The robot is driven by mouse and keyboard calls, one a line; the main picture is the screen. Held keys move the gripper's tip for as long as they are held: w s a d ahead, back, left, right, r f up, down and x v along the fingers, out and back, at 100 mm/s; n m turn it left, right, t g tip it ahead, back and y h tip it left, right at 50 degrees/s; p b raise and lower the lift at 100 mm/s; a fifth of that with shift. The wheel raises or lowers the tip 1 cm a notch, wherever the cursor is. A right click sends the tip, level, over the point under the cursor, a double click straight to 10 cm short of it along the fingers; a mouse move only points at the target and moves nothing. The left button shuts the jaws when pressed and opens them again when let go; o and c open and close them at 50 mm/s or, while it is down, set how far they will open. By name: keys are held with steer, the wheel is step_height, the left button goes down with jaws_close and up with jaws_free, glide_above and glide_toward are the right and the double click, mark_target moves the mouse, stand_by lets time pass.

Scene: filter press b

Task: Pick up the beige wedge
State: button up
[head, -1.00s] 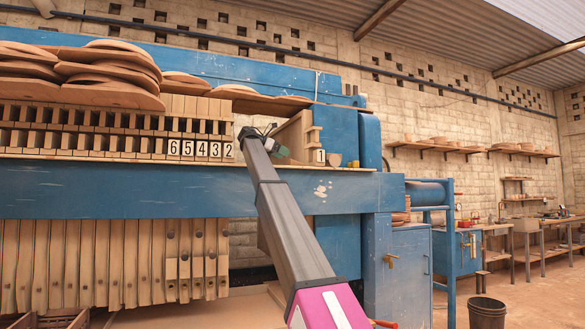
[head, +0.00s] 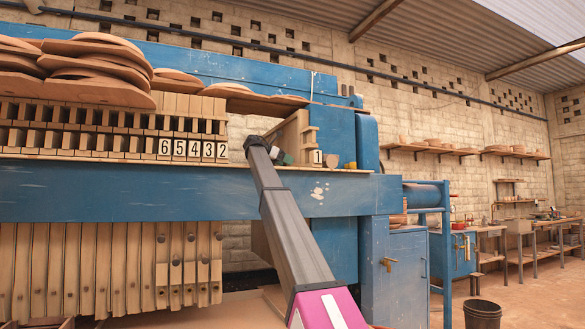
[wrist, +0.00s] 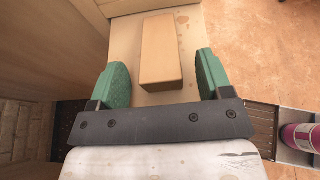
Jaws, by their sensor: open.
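The beige wedge (wrist: 161,48) lies on a light wooden ledge (wrist: 122,34) in the wrist view. It appears as a long, plain tan block with its far end between and beyond the fingers. My gripper (wrist: 161,66) is open, with one green finger on each side of the wedge and visible gaps on both sides. I cannot tell how far above the ledge the fingertips are. In the head view my gripper (head: 282,157) is at the shelf of the blue press, mostly hidden behind my arm. I cannot make out the wedge there.
A wooden panel (head: 291,131) stands just behind my gripper. A number 1 card (head: 317,157), a tan rounded piece (head: 332,160) and a small yellow piece (head: 350,165) are to its right. Number cards (head: 193,149) line the shelf at left. A black bucket (head: 483,313) stands on the floor.

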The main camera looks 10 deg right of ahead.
steer(key=shift+w+d+f, duration=0.15)
steer(key=shift+d+f, duration=0.1)
steer(key=shift+d, duration=0.25)
steer(key=c, duration=1)
steer(key=shift+r, duration=0.1)
